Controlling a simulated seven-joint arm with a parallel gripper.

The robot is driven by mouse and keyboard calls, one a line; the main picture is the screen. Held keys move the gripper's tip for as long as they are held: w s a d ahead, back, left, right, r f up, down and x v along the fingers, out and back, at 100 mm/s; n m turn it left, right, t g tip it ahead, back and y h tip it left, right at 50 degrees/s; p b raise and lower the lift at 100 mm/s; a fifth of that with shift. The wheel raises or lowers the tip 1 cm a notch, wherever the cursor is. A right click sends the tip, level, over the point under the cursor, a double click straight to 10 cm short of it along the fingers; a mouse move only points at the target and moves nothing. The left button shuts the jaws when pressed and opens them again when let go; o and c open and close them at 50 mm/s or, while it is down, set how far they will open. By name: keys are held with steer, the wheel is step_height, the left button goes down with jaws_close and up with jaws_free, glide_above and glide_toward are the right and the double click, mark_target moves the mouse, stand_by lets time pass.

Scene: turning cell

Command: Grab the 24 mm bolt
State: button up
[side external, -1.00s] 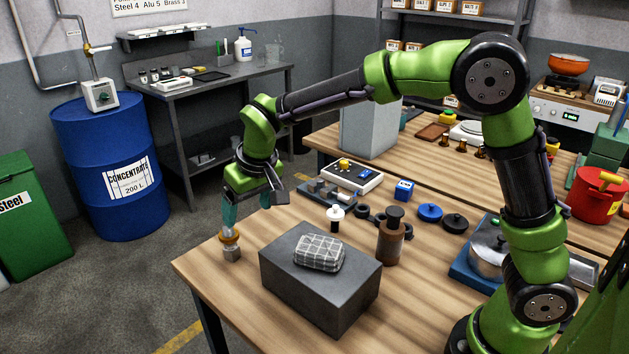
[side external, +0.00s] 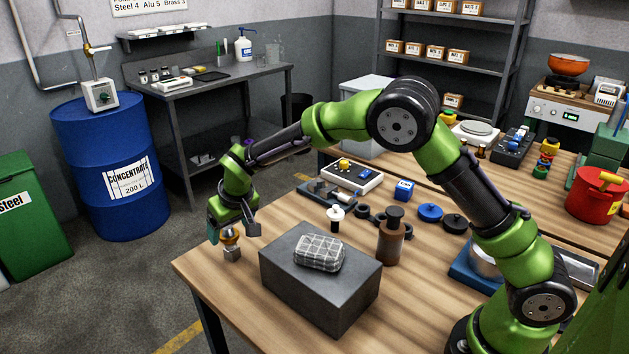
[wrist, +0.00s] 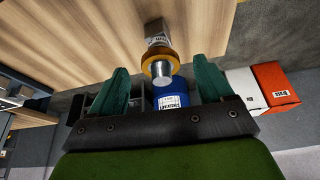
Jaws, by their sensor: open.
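A small upright piece with a grey block-like base (side external: 232,254), a brass-coloured ring (side external: 229,239) and a steel shank stands near the left corner of the wooden table. I take it for the bolt; its size marking cannot be read. In the wrist view its steel shank (wrist: 162,72) points toward my gripper, with the ring (wrist: 158,61) and labelled base (wrist: 158,39) beyond. My gripper (side external: 217,238) is tilted beside the piece's upper part. In the wrist view its teal fingers (wrist: 163,84) are apart, with the shank's end lined up between them; contact cannot be told.
A grey block (side external: 320,280) bearing a wrapped bundle (side external: 320,253) stands right of the piece.

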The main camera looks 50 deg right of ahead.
mark_target(230, 235)
steer(key=x, duration=0.5)
steer(key=shift+s, duration=0.2)
